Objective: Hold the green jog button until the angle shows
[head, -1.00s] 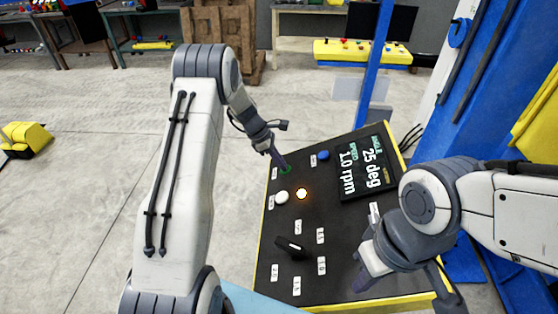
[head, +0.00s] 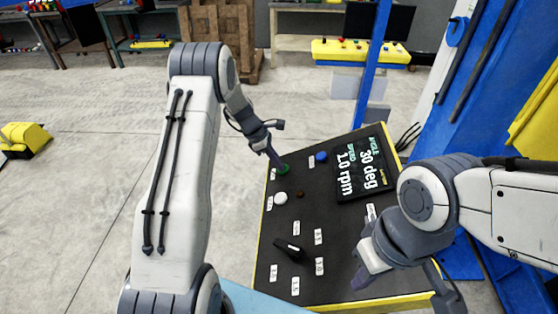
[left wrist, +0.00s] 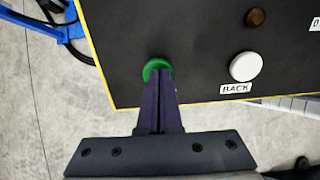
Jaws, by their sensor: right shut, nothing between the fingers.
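The black control panel (head: 340,268) with a yellow edge stands in front of me. Its display (head: 360,168) reads angle 30 deg and speed 1.0 rpm. The green jog button (head: 284,168) is at the panel's far left edge. My left gripper (head: 279,164) is shut, with its fingertips at the green button. In the left wrist view the closed fingertips (left wrist: 159,82) cover part of the green button (left wrist: 153,66); they seem to touch it. My right gripper (head: 361,280) is shut and empty over the panel's near right part.
A white button (head: 281,198), labelled BACK in the left wrist view, and a dark brown lamp (head: 300,194) are near the green button. A blue button (head: 321,156) is beside the display. A black knob (head: 289,251) sits among speed labels. A blue post (head: 372,70) rises behind the panel.

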